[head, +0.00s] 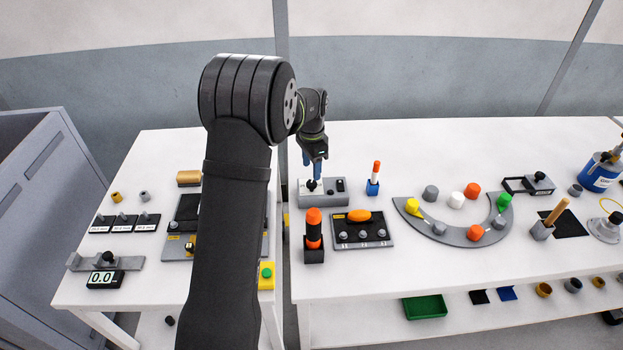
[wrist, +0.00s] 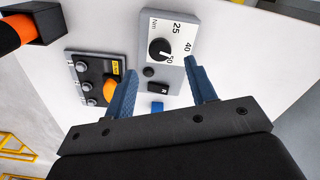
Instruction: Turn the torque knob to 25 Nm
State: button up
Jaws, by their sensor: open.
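The torque box (head: 340,199) is a grey block on the white table, with a black knob (head: 311,185) at its left. In the wrist view the knob (wrist: 160,49) sits on a white scale plate (wrist: 180,17) marked Nm, with 25, 40 and a third number, partly hidden. A white mark on the knob seems to face the lower right, towards the third number; its exact reading is unclear. My gripper (head: 315,170) is open just above the knob.
A blue holder with an orange-tipped stick (head: 373,181) stands right of the box. In front are a black holder with an orange-and-black tool (head: 314,240) and a dark panel with an orange handle (head: 359,217). Bare table lies behind the box.

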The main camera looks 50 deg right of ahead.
aim_at(312, 183)
jog(key=shift+f, duration=2.75)
jog(key=c, duration=1)
jog(key=shift+o, duration=0.2)
jog(key=shift+n, duration=0.4)
jog(key=n, duration=0.5)
jog(key=shift+n, duration=0.3)
jog(key=n, duration=0.5)
jog(key=shift+n, duration=0.7)
